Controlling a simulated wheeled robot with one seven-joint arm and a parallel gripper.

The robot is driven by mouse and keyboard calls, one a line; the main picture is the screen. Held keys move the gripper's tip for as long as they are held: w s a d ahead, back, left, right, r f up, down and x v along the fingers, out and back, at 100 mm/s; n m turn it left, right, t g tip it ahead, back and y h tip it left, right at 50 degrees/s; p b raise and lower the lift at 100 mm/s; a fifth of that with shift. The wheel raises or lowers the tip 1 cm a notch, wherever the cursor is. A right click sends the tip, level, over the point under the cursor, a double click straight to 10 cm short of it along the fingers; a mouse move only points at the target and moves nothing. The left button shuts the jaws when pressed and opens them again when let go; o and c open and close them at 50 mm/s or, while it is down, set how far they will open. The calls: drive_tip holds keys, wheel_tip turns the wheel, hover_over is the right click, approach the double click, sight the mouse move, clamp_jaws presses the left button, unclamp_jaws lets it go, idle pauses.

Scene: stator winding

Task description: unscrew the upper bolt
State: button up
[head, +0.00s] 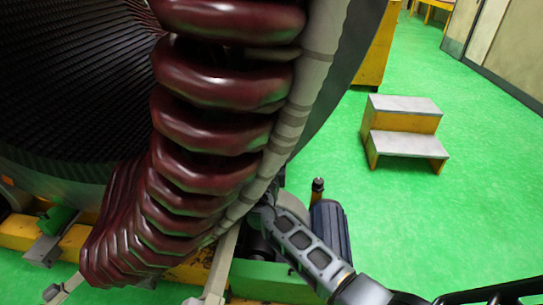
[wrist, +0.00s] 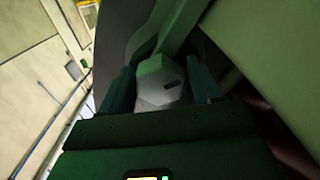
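In the wrist view, a pale grey faceted bolt head (wrist: 160,85) with a dark slot-like mark sits between the two dark green fingers of my gripper (wrist: 161,80). One finger is on each side of it, and the head nearly fills the gap. I cannot tell whether the fingers touch it. A pale bar or bracket runs behind the bolt head. In the head view, my arm reaches from the lower right toward the foot of the winding. My gripper and the bolt cannot be made out there, and I cannot confirm which bolt this is.
Dark red coils (head: 205,135) of the stator curve down the left half of the head view, close to my arm. A dark ribbed cylinder (head: 330,232) stands just behind the arm. A yellow and grey step stool (head: 405,130) stands on open green floor to the right.

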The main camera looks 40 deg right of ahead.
drive_tip(key=c, duration=0.8)
